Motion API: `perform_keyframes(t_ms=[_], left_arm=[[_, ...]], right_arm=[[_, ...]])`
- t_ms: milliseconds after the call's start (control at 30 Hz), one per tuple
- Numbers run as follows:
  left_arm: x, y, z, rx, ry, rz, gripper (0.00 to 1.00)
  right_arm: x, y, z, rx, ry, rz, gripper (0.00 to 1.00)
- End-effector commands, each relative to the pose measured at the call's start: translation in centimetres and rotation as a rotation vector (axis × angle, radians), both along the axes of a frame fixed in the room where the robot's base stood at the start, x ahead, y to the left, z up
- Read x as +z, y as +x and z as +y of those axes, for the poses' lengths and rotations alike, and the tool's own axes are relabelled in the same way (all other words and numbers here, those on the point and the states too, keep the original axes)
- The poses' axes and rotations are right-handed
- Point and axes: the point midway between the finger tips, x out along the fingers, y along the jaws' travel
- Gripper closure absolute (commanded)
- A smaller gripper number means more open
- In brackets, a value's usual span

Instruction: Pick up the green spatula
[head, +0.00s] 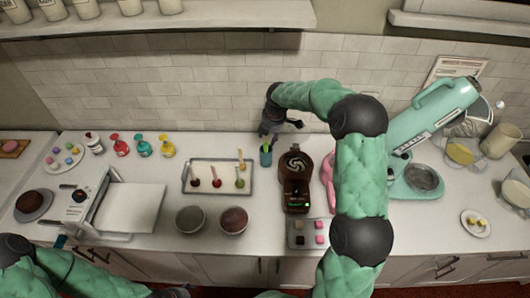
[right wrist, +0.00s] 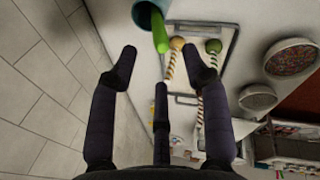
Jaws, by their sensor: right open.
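The green spatula (right wrist: 160,32) stands in a small teal cup (head: 265,158) at the back of the counter. In the right wrist view the cup (right wrist: 146,14) is at the top edge and cut off by it. My right gripper (head: 280,128) is open and empty, just above and behind the cup. In the right wrist view its spread fingers (right wrist: 160,62) are apart from the spatula, which shows beyond the fingertips. At the bottom edge of the head view only a dark end of my left arm (head: 172,293) shows, and its fingers cannot be made out.
A tray of cake pops (head: 218,190) lies left of the cup. A brown chocolate machine (head: 297,178) stands close on its right. Two round pans (head: 190,219) are in front of the tray. A tiled wall (head: 200,90) rises behind. A teal mixer (head: 432,115) is at right.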

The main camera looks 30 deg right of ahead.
Motion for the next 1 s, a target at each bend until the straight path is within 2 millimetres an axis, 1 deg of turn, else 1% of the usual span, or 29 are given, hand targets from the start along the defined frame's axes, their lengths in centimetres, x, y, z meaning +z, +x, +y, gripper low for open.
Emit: perform_keyframes(t_ms=[33, 100, 200, 367, 633, 767, 967, 1000], left_arm=[[0.0, 0.0, 0.0, 0.000, 0.000, 0.000, 0.33], [0.0, 0.0, 0.0, 0.000, 0.000, 0.000, 0.33], [0.0, 0.0, 0.0, 0.000, 0.000, 0.000, 0.33], [0.1, 0.0, 0.0, 0.000, 0.000, 0.000, 0.33], [0.4, 0.0, 0.0, 0.000, 0.000, 0.000, 0.33], [0.4, 0.0, 0.0, 0.000, 0.000, 0.000, 0.33], [0.4, 0.0, 0.0, 0.000, 0.000, 0.000, 0.33], [0.4, 0.0, 0.0, 0.000, 0.000, 0.000, 0.33]], right_arm=[[-0.9, 0.1, 0.0, 0.000, 0.001, 0.003, 0.52], [-2.0, 0.5, 0.0, 0.000, 0.001, 0.003, 0.52], [-3.1, 0.8, 0.0, 0.000, 0.000, 0.002, 0.52], [-4.3, 1.1, 0.0, 0.001, 0.000, 0.001, 0.52], [-7.8, 2.1, 0.0, -0.001, 0.001, 0.002, 0.52], [-8.5, 2.3, 0.0, -0.001, 0.001, 0.000, 0.52], [-8.6, 2.3, 0.0, 0.000, 0.001, -0.001, 0.52], [-8.6, 2.3, 0.0, 0.000, 0.001, -0.001, 0.55]])
